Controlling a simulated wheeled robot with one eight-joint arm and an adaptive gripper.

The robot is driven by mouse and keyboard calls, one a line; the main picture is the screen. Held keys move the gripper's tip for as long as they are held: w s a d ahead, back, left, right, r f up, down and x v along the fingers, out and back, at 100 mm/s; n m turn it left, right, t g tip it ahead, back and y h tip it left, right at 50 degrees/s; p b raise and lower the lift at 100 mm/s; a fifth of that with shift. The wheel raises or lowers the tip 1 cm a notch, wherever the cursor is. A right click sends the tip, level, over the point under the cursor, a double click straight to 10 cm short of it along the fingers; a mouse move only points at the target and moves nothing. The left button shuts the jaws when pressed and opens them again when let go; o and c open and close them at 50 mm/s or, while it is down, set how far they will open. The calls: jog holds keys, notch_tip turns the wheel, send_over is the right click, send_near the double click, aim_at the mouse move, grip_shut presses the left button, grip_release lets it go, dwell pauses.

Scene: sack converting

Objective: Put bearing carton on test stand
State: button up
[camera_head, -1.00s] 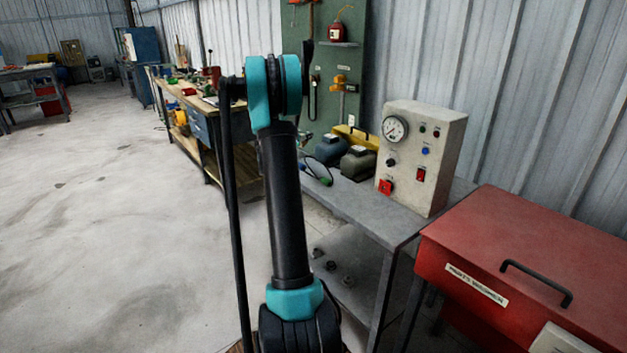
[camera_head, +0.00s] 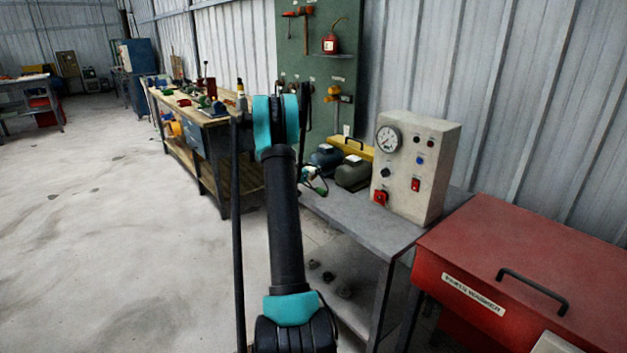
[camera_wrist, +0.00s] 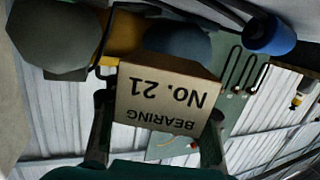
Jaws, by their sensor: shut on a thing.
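A brown carton (camera_wrist: 165,95) printed "BEARING No. 21" is between the fingers of my gripper (camera_wrist: 158,108) in the wrist view, its print upside down there. My gripper is shut on it. In the head view my arm hides the gripper and carton. The likely test stand is the grey metal bench (camera_head: 375,222) right of my arm, with a beige gauge box (camera_head: 418,165) on it. Its top is bare in front of the box. I cannot see the carton touching the bench.
A blue motor (camera_head: 326,157), an olive motor (camera_head: 353,173) and a yellow case (camera_head: 352,147) stand on the bench's far part. A red parts washer (camera_head: 530,270) is at right. A green tool board (camera_head: 318,70) and wooden workbench (camera_head: 215,120) are farther back. Floor at left is clear.

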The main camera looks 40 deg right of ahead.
jog(key=shift+f, duration=2.6)
jog(key=shift+f, duration=0.1)
jog(key=o, duration=1.4)
jog(key=s+a+r+n+y, duration=0.2)
jog(key=s+a, duration=0.4)
jog(key=a, duration=0.3)
jog(key=s+a+r+n+y, duration=0.1)
jog(key=s+a+n+y, duration=0.1)
jog(key=s+a, duration=0.6)
jog(key=s+a+r+n+y, duration=0.1)
jog(key=s+a+r+y, duration=0.2)
jog(key=a, duration=0.8)
jog(key=s+a+f+n+y, duration=0.2)
jog(key=s+a+n, duration=0.1)
jog(key=s+a, duration=0.4)
jog(key=s+a+f+n+g+y, duration=0.1)
jog(key=s+a+f+n+y, duration=0.1)
jog(key=s+a, duration=0.6)
jog(key=s+a+f+n+y, duration=0.2)
jog(key=s+a+n+y, duration=0.1)
jog(key=s+a, duration=0.4)
jog(key=shift+s+a+f+n+g+y, duration=0.15)
jog(key=shift+s+a+n+g+y, duration=0.15)
jog(key=shift+a+g+y, duration=0.15)
